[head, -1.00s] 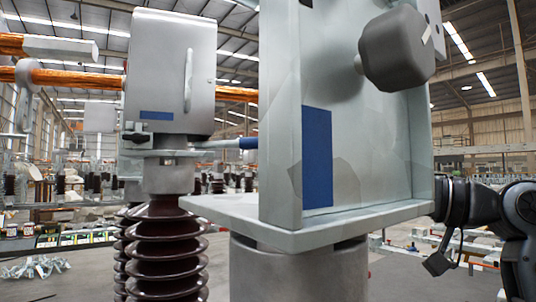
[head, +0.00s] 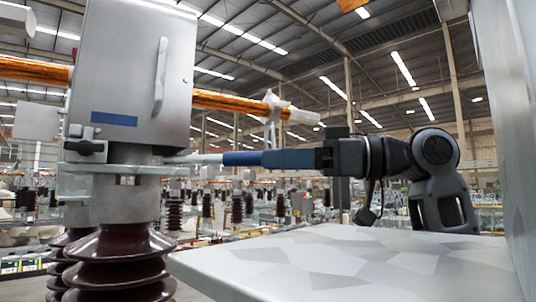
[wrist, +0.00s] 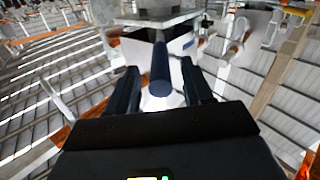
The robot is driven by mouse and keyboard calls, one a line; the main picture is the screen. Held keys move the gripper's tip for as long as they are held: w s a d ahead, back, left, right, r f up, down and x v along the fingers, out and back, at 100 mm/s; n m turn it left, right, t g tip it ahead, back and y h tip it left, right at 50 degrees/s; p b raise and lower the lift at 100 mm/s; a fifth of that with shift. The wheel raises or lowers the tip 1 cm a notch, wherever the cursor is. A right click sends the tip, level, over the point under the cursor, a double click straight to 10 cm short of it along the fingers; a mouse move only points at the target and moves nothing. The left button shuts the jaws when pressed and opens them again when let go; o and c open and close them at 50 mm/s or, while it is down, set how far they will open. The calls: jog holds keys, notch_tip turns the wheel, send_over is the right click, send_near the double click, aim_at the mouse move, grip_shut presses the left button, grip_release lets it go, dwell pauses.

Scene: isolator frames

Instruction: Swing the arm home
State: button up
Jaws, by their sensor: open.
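A lever with a blue handle (head: 240,158) sticks out to the right from the collar under a grey housing (head: 135,70). My gripper (head: 268,158) reaches it from the right in the head view. In the wrist view the blue handle (wrist: 160,75) lies between the two dark fingers of my gripper (wrist: 159,68), with a gap visible on each side. The fingers are open around the handle. An orange arm (head: 228,102) with a pale end piece passes level behind the housing. Part of it is hidden by the housing.
Brown ribbed insulators (head: 118,265) carry the housing. A pale flat plate (head: 340,262) fills the near right, below my arm, with an upright grey wall (head: 505,120) at its right edge. Many insulators and racks stand far behind in the hall.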

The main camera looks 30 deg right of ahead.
jog(key=shift+x, duration=1.05)
grip_shut()
